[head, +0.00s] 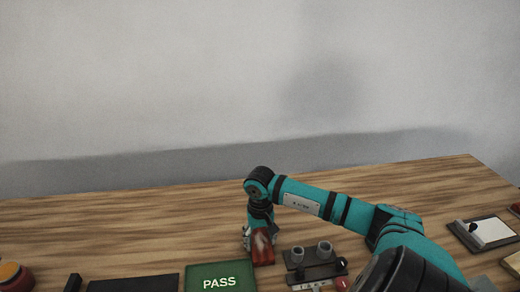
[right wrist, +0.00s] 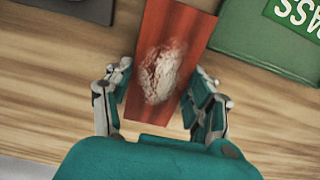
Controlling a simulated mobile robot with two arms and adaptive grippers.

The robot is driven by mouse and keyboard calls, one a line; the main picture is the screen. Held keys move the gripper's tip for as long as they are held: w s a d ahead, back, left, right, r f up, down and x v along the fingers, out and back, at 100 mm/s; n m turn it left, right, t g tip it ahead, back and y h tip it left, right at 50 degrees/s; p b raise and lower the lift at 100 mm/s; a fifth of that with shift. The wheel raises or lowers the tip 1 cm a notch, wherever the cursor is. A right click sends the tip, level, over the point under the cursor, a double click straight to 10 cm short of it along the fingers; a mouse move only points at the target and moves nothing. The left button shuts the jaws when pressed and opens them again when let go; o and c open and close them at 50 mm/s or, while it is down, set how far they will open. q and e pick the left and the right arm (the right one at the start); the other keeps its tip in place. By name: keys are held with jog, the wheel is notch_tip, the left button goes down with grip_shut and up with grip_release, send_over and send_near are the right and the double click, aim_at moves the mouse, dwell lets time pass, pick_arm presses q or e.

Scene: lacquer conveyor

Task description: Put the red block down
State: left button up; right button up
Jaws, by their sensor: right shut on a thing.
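The red block (right wrist: 186,30) has a rough whitish patch on its face. In the right wrist view it lies between the two fingers of my right gripper (right wrist: 158,98), which is shut on it. In the head view my right gripper (head: 255,234) points down at the table's middle, and the red block (head: 263,250) shows at its fingers, close to the wooden table. I cannot tell whether the block touches the table. My left gripper is not in view.
A green PASS mat (head: 220,268) lies left of the block. A dark mat (head: 135,284) is farther left, near a red button with an orange top (head: 12,274). A dark fixture with grey cylinders (head: 325,249) stands close right. The wooden table (head: 130,220) is clear behind.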

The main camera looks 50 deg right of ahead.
jog(key=shift+f, duration=0.1)
jog(key=o, duration=1.3)
jog(key=shift+o, duration=0.2)
